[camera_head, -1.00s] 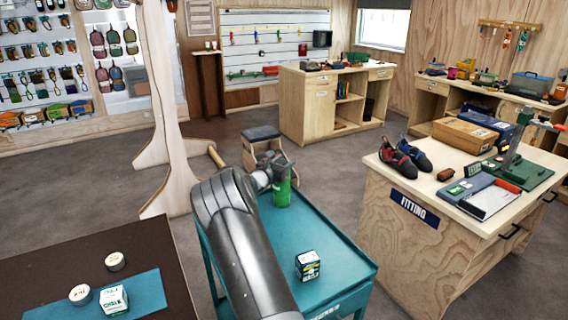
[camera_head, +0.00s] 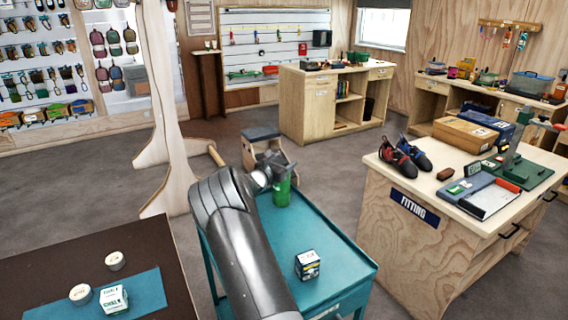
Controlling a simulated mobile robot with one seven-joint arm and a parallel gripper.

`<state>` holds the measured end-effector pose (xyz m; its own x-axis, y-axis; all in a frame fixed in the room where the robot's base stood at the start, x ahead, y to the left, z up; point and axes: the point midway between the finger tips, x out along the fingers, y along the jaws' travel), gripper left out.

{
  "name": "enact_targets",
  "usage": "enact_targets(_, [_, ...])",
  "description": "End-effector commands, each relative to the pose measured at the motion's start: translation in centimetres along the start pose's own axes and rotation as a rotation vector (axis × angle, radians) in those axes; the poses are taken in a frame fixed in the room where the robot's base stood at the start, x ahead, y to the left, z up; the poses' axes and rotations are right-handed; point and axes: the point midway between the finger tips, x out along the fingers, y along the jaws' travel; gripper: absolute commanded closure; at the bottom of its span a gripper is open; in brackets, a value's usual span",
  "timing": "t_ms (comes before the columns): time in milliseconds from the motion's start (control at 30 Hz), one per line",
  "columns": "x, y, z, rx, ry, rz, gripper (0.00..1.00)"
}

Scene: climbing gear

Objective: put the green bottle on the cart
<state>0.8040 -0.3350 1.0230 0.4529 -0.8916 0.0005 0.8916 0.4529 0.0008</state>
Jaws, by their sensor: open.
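The green bottle (camera_head: 282,192) stands upright at the far end of the teal cart (camera_head: 318,232), and its base appears to rest on the cart's top. My gripper (camera_head: 280,170) is open at the bottle's upper part, very close to it. The fingers are small here, and I cannot tell whether they touch the bottle. My grey arm reaches over the cart's left side and hides part of its top.
A small white and dark box (camera_head: 307,265) stands on the cart's near part. A dark table (camera_head: 60,262) with tins and a chalk box is at left. The fitting counter (camera_head: 400,240) is at right, and a stool (camera_head: 262,140) stands behind the cart.

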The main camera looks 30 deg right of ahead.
Motion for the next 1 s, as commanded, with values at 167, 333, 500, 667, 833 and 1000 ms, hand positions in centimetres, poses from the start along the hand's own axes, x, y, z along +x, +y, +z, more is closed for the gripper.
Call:
enact_targets(167, [-3.7,0.2,0.0,-0.001,0.002,0.004,0.34])
enact_targets(333, [-7.4,0.2,0.0,0.0,0.002,0.004,0.34])
enact_targets(500, [-10.1,0.1,0.0,-0.001,0.002,0.003,0.34])
enact_targets(667, [-11.2,0.0,0.0,-0.001,0.001,0.001,0.34])
enact_targets(833, [-11.5,-0.6,0.4,0.026,0.013,-0.013,0.34])
enact_targets(1000, [-12.4,-4.3,2.5,0.204,0.103,-0.109,0.34])
